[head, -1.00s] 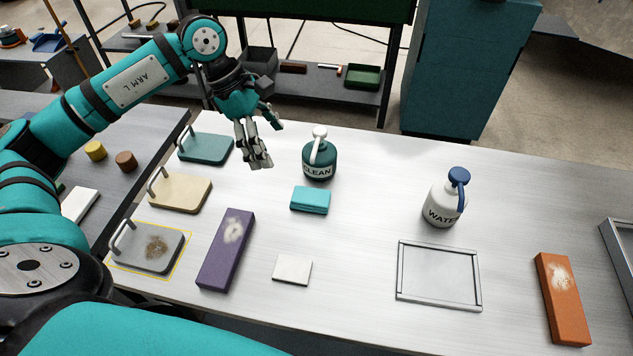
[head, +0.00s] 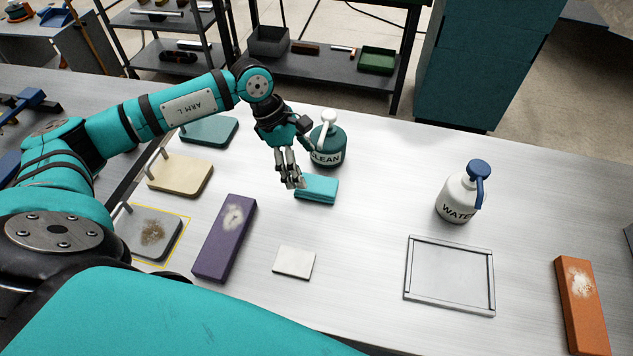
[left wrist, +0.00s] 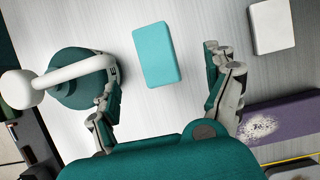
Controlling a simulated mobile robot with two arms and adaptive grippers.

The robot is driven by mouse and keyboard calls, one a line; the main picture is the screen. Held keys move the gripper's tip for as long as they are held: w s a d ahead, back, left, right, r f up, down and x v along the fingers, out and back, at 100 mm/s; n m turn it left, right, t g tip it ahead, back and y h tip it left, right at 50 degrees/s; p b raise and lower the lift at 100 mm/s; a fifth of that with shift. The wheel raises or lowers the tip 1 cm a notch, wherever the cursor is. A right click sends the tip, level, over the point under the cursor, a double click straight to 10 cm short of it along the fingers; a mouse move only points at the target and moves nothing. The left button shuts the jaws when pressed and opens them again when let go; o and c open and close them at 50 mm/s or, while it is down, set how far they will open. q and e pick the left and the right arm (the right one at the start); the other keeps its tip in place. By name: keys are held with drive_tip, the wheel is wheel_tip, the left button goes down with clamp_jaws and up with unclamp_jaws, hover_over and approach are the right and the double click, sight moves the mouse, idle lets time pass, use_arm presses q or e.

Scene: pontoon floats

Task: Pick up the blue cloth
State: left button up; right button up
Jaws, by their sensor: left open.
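The blue cloth (head: 317,189) is a folded turquoise pad lying flat on the metal table, just in front of the green CLEAN bottle. My left gripper (head: 292,181) is at the cloth's left edge in the head view, fingers pointing down. In the left wrist view the cloth (left wrist: 156,54) lies ahead, between the lines of the two spread fingers (left wrist: 163,103), with nothing held. Whether the fingertips touch the cloth cannot be told. My right gripper is not in view.
The CLEAN bottle (head: 328,143) stands close behind the cloth and beside a left finger in the wrist view (left wrist: 75,78). A white pad (head: 294,262), purple block (head: 224,238), WATER bottle (head: 457,194) and framed panel (head: 449,275) are nearby. Table to the cloth's right is clear.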

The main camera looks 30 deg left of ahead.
sight(314, 183)
use_arm(q)
drive_tip(key=x, duration=0.2)
drive_tip(key=shift+w+d+f, duration=0.1)
drive_tip(key=shift+w+f, duration=0.05)
drive_tip(key=shift+f, duration=0.25)
drive_tip(key=shift+d+f+p, duration=0.1)
drive_tip(key=shift+f+p, duration=0.05)
drive_tip(key=shift+p, duration=0.35)
drive_tip(key=p+x, duration=0.1)
drive_tip(key=x, duration=0.2)
drive_tip(key=shift+w+f+p, duration=0.2)
drive_tip(key=shift+f+p, duration=0.1)
drive_tip(key=shift+p, duration=0.1)
drive_tip(key=shift+w+d+f, duration=0.1)
drive_tip(key=shift+d+f, duration=0.05)
drive_tip(key=shift+f, duration=0.4)
drive_tip(key=shift+f+b, duration=0.25)
drive_tip(key=shift+b, duration=0.15)
